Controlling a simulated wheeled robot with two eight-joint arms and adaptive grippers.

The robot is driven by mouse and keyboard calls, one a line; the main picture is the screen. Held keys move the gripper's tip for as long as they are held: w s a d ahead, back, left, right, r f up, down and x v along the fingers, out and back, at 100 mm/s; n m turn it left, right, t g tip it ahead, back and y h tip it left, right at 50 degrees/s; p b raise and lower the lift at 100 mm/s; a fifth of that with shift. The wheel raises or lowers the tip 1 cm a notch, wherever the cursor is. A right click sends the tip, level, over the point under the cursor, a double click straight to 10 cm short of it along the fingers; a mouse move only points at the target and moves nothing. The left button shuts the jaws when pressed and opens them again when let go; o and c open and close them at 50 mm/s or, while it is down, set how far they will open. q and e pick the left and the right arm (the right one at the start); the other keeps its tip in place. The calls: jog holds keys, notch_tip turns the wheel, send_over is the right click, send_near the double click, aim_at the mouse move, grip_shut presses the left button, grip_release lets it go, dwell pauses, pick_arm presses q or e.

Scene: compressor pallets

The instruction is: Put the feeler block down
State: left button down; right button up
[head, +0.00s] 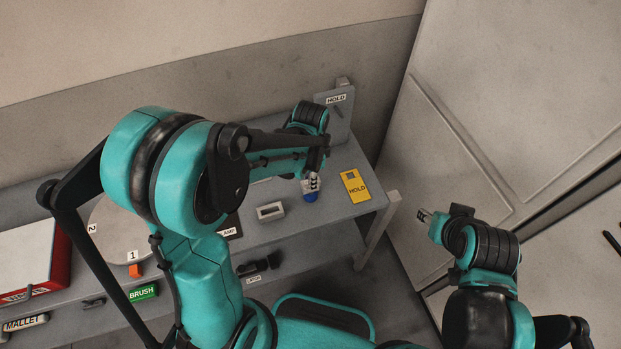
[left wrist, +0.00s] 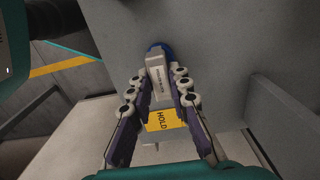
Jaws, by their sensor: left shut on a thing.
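My left gripper (head: 312,183) is over the right end of the grey bench, left of the yellow HOLD card (head: 355,186). It is shut on the feeler block, whose blue end (head: 310,197) shows just below the fingers. In the left wrist view the feeler block (left wrist: 157,72) is a pale grey labelled piece with a blue end, between the fingers of my left gripper (left wrist: 160,88). I cannot tell whether it touches the bench. The yellow card (left wrist: 160,121) shows beyond the fingers there. My right gripper (head: 424,215) is off the bench; its jaw state is unclear.
A small grey holder with a dark slot (head: 270,211) lies left of the left gripper. A grey HOLD board (head: 338,112) stands at the back right. A round plate (head: 112,230), green BRUSH label (head: 144,292) and red case (head: 58,262) are left. Bare bench surrounds the yellow card.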

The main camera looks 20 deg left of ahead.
pick_arm(q)
jog(key=c, duration=1.4)
grip_release()
jog(key=shift+r+p, duration=0.55)
jog(key=shift+p, duration=0.1)
notch_tip(320, 180, up, 11)
jog(key=p, duration=0.3)
jog(key=s+a+r+n+t, duration=0.1)
jog(key=s+r+n+t, duration=0.1)
jog(key=s+n, duration=0.1)
jog(key=s+a+r+n+t, duration=0.1)
jog(key=s+a+n+t, duration=0.1)
jog(key=s+n, duration=0.2)
jog(key=s+a+r+n+t, duration=0.1)
jog(key=s+r+n+t, duration=0.1)
jog(key=s+n+t, duration=0.1)
jog(key=shift+s+a+r+n, duration=0.15)
jog(key=shift+a+r+n, duration=0.2)
jog(key=shift+n, duration=0.25)
jog(key=shift+f, duration=0.15)
